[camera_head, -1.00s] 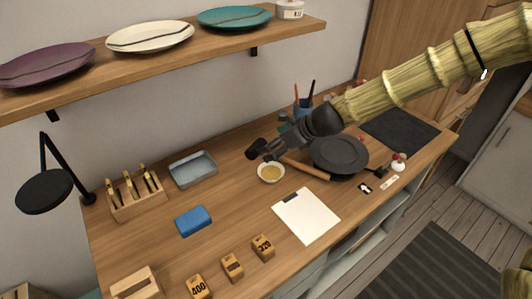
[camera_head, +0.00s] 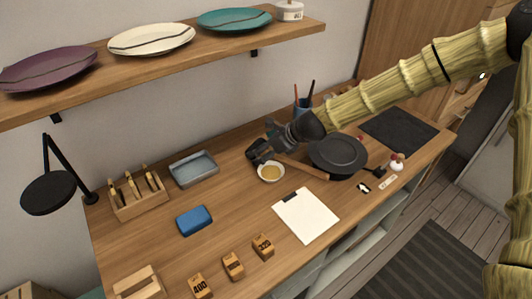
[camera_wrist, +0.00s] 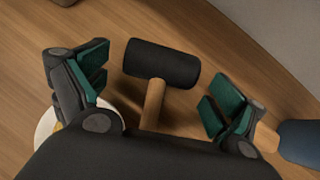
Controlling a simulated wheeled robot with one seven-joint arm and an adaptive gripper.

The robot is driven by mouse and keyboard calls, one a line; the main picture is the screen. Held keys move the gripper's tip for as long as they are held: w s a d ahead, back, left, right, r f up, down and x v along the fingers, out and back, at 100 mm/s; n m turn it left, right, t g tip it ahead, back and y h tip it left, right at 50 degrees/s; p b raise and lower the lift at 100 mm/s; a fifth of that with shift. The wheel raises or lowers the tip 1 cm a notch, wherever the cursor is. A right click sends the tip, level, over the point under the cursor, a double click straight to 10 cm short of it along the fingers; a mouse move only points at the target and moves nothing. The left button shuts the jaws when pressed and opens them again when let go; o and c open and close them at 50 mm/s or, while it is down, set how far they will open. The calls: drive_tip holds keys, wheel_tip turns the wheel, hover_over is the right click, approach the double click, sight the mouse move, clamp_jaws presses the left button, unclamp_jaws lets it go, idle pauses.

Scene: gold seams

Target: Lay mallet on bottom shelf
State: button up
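The mallet has a black cylindrical head (camera_wrist: 162,62) and a wooden handle (camera_wrist: 153,104). It lies on the workbench, and its handle shows in the head view (camera_head: 305,169), running toward the black pan. My gripper (camera_head: 258,154) is low over the head end, hiding most of the head there. In the wrist view my gripper (camera_wrist: 158,85) is open, its green-padded fingers apart on either side of the mallet, not touching it. The lower handle is hidden behind my gripper body. Pale open shelving (camera_head: 368,241) shows under the bench's front edge; its lowest level is not clear.
A bowl of yellowish contents (camera_head: 271,171) stands close to my gripper. The black pan (camera_head: 338,153) and blue cup (camera_head: 302,108) are nearby. A clipboard (camera_head: 306,215), blue block (camera_head: 194,220) and grey tray (camera_head: 194,169) lie around. A wall shelf (camera_head: 170,62) holds plates.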

drive_tip(key=c, duration=1.1)
drive_tip(key=shift+c, duration=0.2)
